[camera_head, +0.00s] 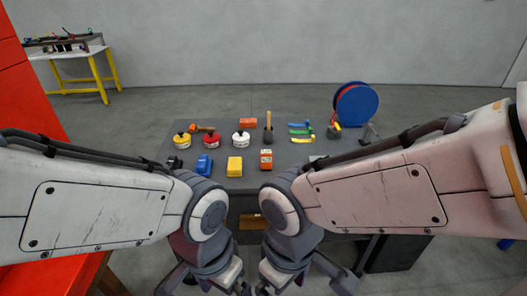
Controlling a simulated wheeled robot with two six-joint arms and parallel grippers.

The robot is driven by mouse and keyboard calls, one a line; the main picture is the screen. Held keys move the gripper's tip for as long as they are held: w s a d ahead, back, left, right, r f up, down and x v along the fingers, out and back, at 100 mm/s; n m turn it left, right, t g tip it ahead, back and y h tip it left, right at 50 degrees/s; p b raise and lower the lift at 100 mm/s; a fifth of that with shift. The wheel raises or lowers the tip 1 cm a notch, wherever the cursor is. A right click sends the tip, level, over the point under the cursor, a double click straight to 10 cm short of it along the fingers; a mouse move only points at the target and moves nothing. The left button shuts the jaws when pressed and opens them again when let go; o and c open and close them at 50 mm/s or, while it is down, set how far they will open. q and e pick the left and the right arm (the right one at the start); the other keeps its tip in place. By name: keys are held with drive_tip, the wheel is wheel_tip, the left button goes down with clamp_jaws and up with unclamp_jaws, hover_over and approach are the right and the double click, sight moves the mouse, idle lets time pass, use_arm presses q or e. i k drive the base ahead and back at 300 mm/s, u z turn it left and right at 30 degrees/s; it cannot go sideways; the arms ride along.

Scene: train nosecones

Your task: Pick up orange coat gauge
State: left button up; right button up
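A small upright orange device with dark and pale markings (266,159) stands on the dark table, right of the yellow block; it looks like the orange coat gauge, though its details are too small to read. My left gripper (232,280) and my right gripper (271,280) are low at the bottom centre, in front of the table's near edge and well short of the device. Both are partly cut off by the picture's bottom edge, so their fingers cannot be judged open or shut.
The table (220,183) also holds a yellow block (234,167), a blue item (204,165), yellow, red and white tins, an orange box (248,122), a dark holder with a wooden handle (268,133), coloured tools and a blue reel (357,104). My forearms cover its front corners.

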sight(266, 155)
drive_tip(key=z, duration=0.1)
drive_tip(key=k, duration=0.5)
drive_tip(key=z, duration=0.85)
drive_tip(key=i, duration=1.6)
drive_tip(key=u, duration=0.25)
